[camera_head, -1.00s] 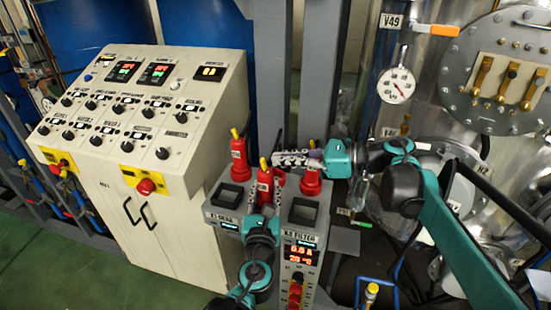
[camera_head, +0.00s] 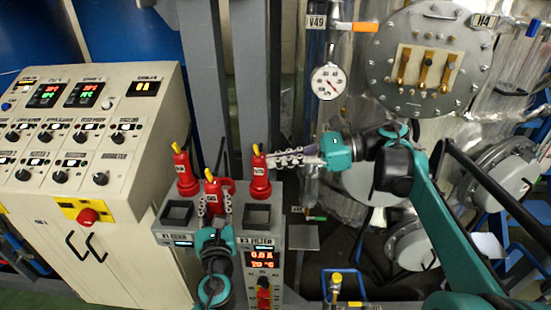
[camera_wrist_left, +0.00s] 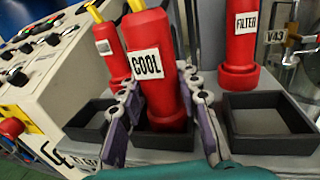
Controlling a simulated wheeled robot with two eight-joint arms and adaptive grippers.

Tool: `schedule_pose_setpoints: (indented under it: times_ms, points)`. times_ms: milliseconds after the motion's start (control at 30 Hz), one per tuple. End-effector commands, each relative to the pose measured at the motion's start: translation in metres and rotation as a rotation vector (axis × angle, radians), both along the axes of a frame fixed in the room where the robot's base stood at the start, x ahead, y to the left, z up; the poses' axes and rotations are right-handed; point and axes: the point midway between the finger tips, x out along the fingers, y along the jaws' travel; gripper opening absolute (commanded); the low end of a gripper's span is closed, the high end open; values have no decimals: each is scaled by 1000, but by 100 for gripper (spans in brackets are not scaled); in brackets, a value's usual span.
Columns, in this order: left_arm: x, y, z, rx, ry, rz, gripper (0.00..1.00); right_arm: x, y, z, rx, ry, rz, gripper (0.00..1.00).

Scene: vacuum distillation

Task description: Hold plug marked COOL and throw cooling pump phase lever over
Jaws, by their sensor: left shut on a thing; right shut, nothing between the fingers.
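The red plug marked COOL (camera_wrist_left: 147,65) stands slightly tilted between my left gripper's fingers in the left wrist view. Its lower end is at the middle black square holder (camera_wrist_left: 137,143); how deep it sits is hidden. In the head view the plug (camera_head: 210,188) is low centre, with my left gripper (camera_head: 213,206) shut on it. My right gripper (camera_head: 278,160) is shut and empty, its tips close beside the upper part of the red FILTER plug (camera_head: 259,179); whether they touch is unclear. I cannot identify the cooling pump phase lever.
Another red plug (camera_head: 186,176) stands left of COOL. A sloped control panel (camera_head: 85,140) with knobs is at left. A metal vessel lid (camera_head: 425,98) with brass handles, a gauge (camera_head: 328,81) and an orange valve handle (camera_head: 364,27) are at right. A grey post (camera_head: 254,75) stands behind.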

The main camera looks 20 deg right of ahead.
Motion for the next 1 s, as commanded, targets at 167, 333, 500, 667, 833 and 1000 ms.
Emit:
schedule_pose_setpoints:
  times_ms: [167,333,500,667,833,1000]
  points:
    - [0,0,0,0,0,0,57,0,0,0,0,0,0,0]
    - [0,0,0,0,0,0,57,0,0,0,0,0,0,0]
    - [-2,0,0,0,0,0,57,0,0,0,0,0,0,0]
    - [-22,1,0,0,0,-2,57,0,0,0,0,0,0,0]
    - [-61,4,0,0,0,-4,57,0,0,0,0,0,0,0]
    - [-93,8,0,0,0,-4,57,0,0,0,0,0,0,0]
